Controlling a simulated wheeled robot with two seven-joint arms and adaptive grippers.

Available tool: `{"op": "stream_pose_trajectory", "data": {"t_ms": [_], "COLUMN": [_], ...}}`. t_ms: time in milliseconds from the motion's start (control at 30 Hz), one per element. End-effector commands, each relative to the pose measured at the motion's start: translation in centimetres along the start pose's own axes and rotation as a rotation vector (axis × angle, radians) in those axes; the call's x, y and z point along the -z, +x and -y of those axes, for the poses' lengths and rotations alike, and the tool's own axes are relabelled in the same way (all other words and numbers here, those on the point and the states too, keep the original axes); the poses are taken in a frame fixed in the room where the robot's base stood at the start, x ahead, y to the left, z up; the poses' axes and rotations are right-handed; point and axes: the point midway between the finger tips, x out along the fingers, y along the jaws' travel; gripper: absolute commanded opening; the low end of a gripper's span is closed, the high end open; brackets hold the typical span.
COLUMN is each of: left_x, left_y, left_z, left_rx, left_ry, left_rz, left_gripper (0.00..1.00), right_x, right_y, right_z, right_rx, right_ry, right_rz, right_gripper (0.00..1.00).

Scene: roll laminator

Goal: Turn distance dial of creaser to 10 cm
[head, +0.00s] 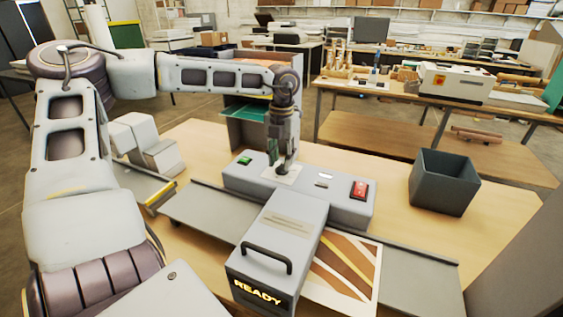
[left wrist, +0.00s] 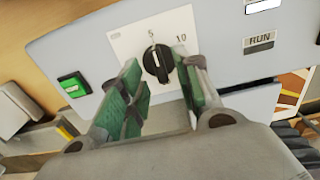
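The creaser (head: 240,186) is a grey machine on the wooden table. In the left wrist view its black distance dial (left wrist: 157,66) sits on a white plate (left wrist: 125,42) marked 5 and 10. The dial's white mark points up, near the 5. In the left wrist view the left gripper (left wrist: 160,75) is open, with one green-padded finger on each side of the dial. Whether the right-hand finger touches the dial I cannot tell. My right gripper is not in view.
A green button (left wrist: 73,86) is left of the dial; a red switch (head: 359,189) is at the machine's right. A display reading READY (head: 257,290) is on the front housing. A striped sheet (head: 345,275) lies beside it. A dark bin (head: 443,182) stands at the right.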

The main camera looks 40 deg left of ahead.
Motion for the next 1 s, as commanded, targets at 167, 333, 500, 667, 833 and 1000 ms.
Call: {"op": "stream_pose_trajectory", "data": {"t_ms": [167,333,500,667,833,1000], "left_x": [0.0,0.0,0.0,0.0,0.0,0.0], "left_y": [1.2,1.6,1.6,1.6,1.5,1.5], "left_z": [0.0,0.0,0.0,0.0,0.0,0.0], "left_rx": [0.001,0.001,0.001,0.001,0.001,0.001], "left_ry": [0.000,-0.001,-0.001,-0.001,-0.001,0.000], "left_rz": [0.000,0.001,0.001,0.000,0.000,0.001], "left_gripper": [0.33,0.33,0.33,0.19,0.00,0.00], "right_x": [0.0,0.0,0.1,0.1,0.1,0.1], "right_y": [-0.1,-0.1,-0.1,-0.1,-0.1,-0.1], "right_z": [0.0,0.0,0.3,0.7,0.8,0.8], "right_rx": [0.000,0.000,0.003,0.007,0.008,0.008], "right_ry": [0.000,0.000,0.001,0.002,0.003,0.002], "right_rz": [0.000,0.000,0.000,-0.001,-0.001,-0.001], "right_gripper": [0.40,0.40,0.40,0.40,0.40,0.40]}}
